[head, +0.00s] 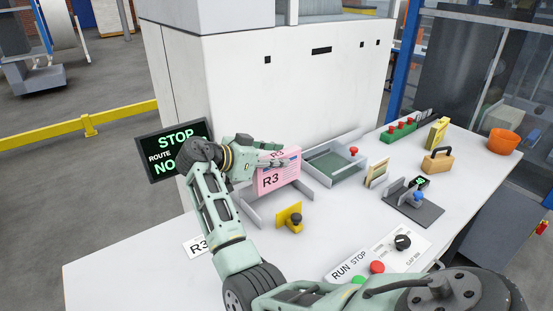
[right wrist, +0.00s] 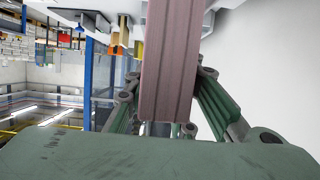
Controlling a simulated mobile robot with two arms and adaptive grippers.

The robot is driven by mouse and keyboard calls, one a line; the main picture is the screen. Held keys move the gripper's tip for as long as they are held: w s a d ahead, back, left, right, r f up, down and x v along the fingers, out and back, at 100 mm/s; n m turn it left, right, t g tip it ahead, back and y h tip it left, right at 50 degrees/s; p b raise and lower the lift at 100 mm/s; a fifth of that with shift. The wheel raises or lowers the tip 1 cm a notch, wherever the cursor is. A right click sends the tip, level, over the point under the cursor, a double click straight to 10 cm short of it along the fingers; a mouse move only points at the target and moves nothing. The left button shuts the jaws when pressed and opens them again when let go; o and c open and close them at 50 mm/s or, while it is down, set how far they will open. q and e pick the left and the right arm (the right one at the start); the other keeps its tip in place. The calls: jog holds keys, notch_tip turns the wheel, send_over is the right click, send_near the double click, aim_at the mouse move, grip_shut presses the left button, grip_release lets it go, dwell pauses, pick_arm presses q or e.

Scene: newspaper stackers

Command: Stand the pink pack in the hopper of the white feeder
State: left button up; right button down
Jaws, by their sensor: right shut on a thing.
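The pink pack (head: 279,180), marked R3, is upright near the middle of the head view. My right gripper (head: 274,159) is shut on its upper left part. In the right wrist view the pack (right wrist: 168,65) stands between the fingers of the gripper (right wrist: 170,100). Low grey rails (head: 252,212) flank the pack on the white table, in front of the large white machine (head: 270,95). I cannot tell whether these rails are the feeder's hopper, or whether the pack's bottom touches the table. My left gripper is not in view.
A grey-walled tray (head: 361,161) with a green floor lies right of the pack. A yellow bracket with a black knob (head: 294,220) stands in front. The front-left table is mostly clear.

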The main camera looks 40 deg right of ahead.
aim_at(276, 181)
notch_tip(276, 181, down, 5)
jog(key=b, duration=0.3)
jog(key=shift+r, duration=0.2)
jog(key=shift+f+b, duration=0.75)
jog(key=shift+f, duration=0.15)
jog(key=shift+f+b, duration=0.65)
jog(key=c, duration=1.4)
grip_release()
